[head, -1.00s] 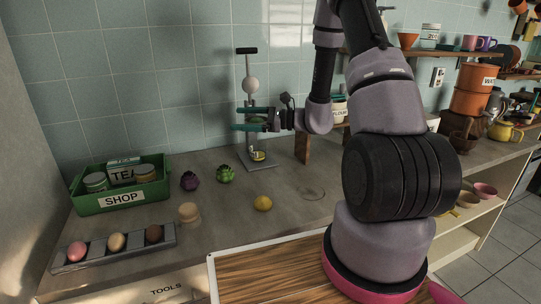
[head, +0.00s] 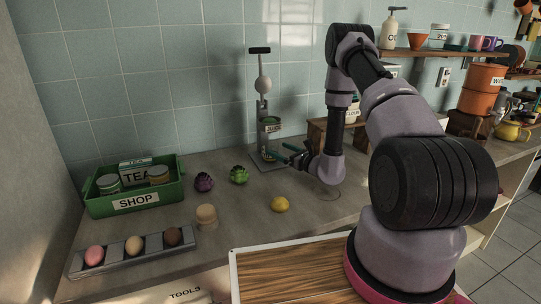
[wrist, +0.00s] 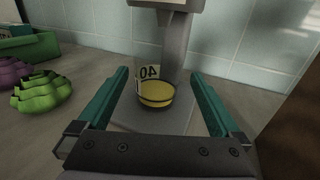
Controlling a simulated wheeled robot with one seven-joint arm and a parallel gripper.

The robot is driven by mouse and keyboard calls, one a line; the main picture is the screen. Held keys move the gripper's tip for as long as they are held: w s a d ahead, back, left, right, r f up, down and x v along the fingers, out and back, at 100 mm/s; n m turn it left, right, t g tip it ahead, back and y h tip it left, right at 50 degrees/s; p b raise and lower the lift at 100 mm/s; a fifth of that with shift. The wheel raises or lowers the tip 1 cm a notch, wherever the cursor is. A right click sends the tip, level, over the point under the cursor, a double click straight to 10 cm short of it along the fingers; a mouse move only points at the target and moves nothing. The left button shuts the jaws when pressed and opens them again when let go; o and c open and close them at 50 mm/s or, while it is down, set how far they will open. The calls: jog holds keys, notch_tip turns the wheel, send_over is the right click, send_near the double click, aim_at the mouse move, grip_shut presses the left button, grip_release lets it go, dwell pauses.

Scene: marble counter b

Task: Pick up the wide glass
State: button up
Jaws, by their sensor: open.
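A clear glass with yellow contents and a "40" label (wrist: 155,94) stands upright on the plate of a dispenser stand (wrist: 178,45) in the wrist view. I take it to be the wide glass. In the head view the stand (head: 263,85) is against the tiled wall, and the glass at its foot is small and hard to make out. My gripper (wrist: 160,74) is open, with its teal fingers to the left and right of the glass in the wrist view. I cannot tell whether they reach around it. In the head view my gripper (head: 275,151) is low beside the stand.
A green SHOP crate (head: 135,203) and an egg tray (head: 133,255) are at left. A wooden stand (head: 316,135) is to the right.

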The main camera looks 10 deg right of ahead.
aim_at(270, 143)
jog(key=x, duration=0.2)
jog(key=r+x, duration=0.1)
jog(key=x, duration=0.1)
jog(key=shift+w+a, duration=0.15)
jog(key=shift+a, duration=0.1)
jog(key=shift+w+a, duration=0.2)
jog(key=shift+w, duration=0.2)
jog(key=c, duration=1.3)
jog(key=shift+r, duration=0.15)
